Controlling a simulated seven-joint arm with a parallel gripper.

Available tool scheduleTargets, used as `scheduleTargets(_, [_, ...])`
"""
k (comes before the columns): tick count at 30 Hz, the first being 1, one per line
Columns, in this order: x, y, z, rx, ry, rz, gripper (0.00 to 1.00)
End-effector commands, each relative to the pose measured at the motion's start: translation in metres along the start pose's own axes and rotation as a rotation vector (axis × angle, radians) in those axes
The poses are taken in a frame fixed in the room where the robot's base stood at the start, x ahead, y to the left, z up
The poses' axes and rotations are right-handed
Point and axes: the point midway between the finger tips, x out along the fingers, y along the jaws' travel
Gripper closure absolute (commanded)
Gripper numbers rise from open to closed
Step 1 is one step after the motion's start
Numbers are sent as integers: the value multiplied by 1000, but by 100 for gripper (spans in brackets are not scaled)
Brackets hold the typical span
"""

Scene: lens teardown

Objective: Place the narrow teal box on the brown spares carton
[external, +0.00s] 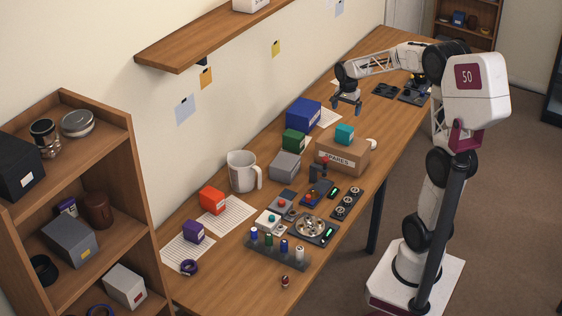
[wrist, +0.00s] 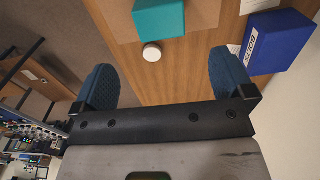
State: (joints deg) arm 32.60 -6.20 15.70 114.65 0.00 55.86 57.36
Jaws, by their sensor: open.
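The teal box (external: 345,132) sits upright on top of the brown spares carton (external: 341,157), toward its back edge. In the wrist view the teal box (wrist: 158,17) is at the top, with part of the carton top (wrist: 203,14) beside it. My gripper (external: 347,108) is over the far part of the table, beyond the carton and apart from the box. In the wrist view my gripper (wrist: 163,62) has its two blue fingers spread wide with nothing between them.
A blue bin (external: 303,113) and a green box (external: 296,140) stand left of the carton. A small white round item (external: 371,144) is by the carton's right side. A shelf hangs above.

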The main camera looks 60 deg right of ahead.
Motion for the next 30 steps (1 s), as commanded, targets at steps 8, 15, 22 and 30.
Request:
scheduleTargets(8, [-1,0,3,-11,1,-2,0])
scheduleTargets(15, [-14,8,39,-128,13,-18,0])
scheduleTargets(22, [-34,31,107,-375,36,-47,0])
scheduleTargets(30, [-51,75,190,-714,72,-85,0])
